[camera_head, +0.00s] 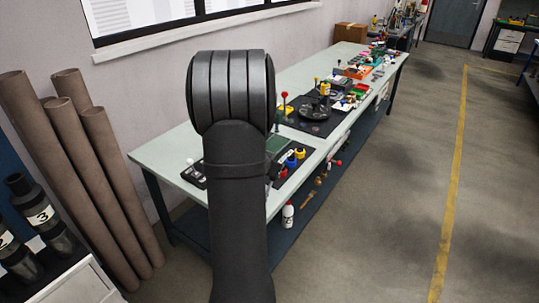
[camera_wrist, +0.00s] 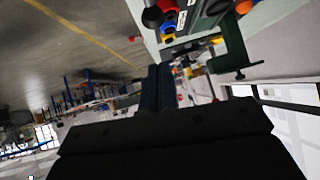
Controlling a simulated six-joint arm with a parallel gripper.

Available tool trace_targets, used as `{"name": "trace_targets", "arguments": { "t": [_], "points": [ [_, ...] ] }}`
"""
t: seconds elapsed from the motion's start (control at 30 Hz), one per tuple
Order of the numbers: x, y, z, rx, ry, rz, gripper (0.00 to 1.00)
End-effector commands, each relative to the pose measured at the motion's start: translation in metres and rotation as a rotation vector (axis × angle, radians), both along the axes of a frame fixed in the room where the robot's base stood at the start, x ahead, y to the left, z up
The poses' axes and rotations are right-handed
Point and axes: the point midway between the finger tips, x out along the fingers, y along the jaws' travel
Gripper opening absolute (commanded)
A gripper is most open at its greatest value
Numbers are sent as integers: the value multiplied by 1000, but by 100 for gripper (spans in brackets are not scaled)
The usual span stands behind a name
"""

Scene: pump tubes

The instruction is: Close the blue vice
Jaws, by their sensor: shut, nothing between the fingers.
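I cannot make out a blue vice with certainty in either view. In the head view my dark arm covers part of the near end of the workbench (camera_head: 160,157), and my gripper is hidden behind it. In the wrist view my gripper (camera_wrist: 159,70) shows as two dark fingers side by side, shut with nothing between them. They point toward the bench edge and coloured parts at the top of the picture. A dark green bracket-like thing (camera_wrist: 233,45) shows right of the fingers there; I cannot tell what it is.
Blue and yellow pots (camera_head: 291,162) sit on the bench beside my arm. A red-knobbed lever (camera_head: 284,96) and a dark round fixture (camera_head: 314,112) stand farther back. Brown tubes (camera_head: 95,175) lean at left. The floor (camera_head: 385,215) at right is clear.

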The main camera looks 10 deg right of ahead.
Motion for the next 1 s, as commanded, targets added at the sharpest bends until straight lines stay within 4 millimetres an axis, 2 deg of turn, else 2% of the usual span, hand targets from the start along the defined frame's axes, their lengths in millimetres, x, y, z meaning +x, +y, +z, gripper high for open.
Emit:
{"name": "trace_targets", "arguments": {
  "t": [0.03,0.3,0.5,0.7,1.0],
  "points": [
    [-3,2,11,0,-5,-1,0],
    [-21,10,52,0,-5,-1,0],
    [-30,14,74,-1,-3,0,0],
    [-34,16,82,0,0,1,0],
    [-35,17,83,-1,0,1,0]
  ]
}}
